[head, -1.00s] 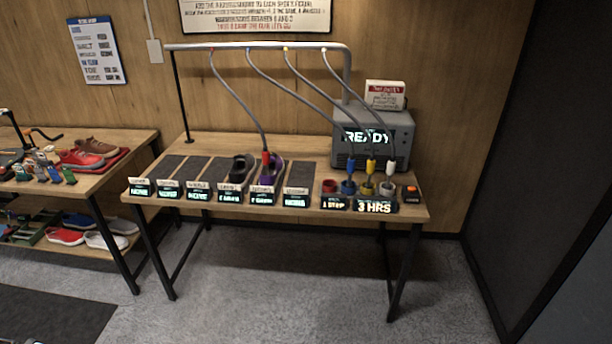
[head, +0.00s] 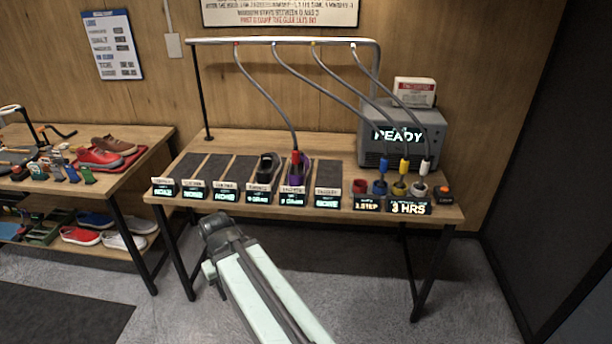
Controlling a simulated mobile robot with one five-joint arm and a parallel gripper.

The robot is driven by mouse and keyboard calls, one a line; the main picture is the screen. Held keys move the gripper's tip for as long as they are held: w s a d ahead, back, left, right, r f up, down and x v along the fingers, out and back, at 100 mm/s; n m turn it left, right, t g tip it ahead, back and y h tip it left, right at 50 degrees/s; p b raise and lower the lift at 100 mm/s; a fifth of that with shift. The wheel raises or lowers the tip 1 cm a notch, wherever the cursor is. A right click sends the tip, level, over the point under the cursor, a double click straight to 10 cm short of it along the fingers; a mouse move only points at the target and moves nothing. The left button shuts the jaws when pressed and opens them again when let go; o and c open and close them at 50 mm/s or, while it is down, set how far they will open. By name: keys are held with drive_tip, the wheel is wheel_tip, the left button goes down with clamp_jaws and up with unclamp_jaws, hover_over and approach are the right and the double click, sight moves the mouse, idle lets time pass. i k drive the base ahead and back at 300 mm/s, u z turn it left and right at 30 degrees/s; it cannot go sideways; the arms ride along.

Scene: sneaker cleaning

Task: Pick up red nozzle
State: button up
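The red nozzle (head: 295,157) hangs at the end of a grey hose and sits upright at a purple sneaker (head: 299,173) on one of the dark mats. Whether it is inside the shoe or only touching it is too small to tell. My arm (head: 262,285) reaches up from the bottom of the picture. Its far end is in front of the table's front edge, left of and apart from the red nozzle. My gripper's fingers cannot be made out, so its opening is not clear.
Blue, yellow and white nozzles (head: 403,165) stand in cups at the right; the red cup (head: 360,187) has no nozzle. A grey machine (head: 405,140) reads READY. A dark sneaker (head: 268,167) sits left of the purple one. Small signs line the table (head: 447,214) front.

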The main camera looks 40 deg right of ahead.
sight(296, 153)
drive_tip(key=z, duration=0.1)
drive_tip(key=i, duration=0.95)
drive_tip(key=u, duration=0.05)
